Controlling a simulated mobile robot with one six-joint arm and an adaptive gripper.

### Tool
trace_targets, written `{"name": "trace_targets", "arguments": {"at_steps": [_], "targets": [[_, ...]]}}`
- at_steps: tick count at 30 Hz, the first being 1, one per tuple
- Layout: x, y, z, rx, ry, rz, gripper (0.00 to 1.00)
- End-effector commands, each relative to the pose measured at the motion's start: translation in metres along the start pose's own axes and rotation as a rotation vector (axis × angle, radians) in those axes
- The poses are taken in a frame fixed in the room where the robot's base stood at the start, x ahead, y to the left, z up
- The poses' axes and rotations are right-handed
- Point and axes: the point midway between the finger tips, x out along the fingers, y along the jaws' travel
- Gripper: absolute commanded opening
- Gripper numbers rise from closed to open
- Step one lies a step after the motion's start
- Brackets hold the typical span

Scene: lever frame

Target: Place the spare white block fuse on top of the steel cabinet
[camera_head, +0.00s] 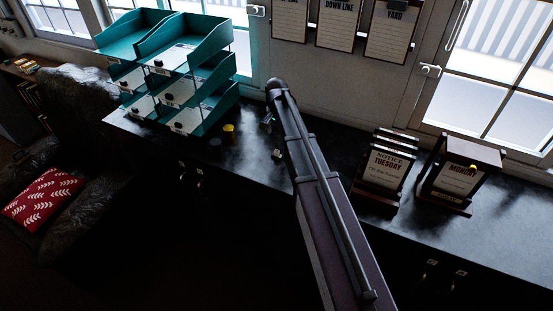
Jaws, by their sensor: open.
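A small white block (277,153), which looks like the spare block fuse, lies on the dark countertop just left of my arm. It is too small to make out its details. The steel cabinet cannot be told for sure; the long dark unit (250,160) under the window has a glossy top and small handles on its front. My arm rises from the bottom right to a rounded joint near the window wall. A small pale shape (268,119) shows beside the arm, too small to identify.
Teal stacked trays (185,55) stand at the back left. A yellow round item (229,128) and a dark disc (214,142) lie near them. Clipboards (338,22) hang on the wall.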

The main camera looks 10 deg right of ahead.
Motion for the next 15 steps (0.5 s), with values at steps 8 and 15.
{"name": "trace_targets", "arguments": {"at_steps": [8, 15], "targets": [[0.026, 0.000, 0.000, 0.000, 0.000, 0.000, 0.69], [0.044, 0.000, 0.000, 0.000, 0.000, 0.000, 0.69]]}}
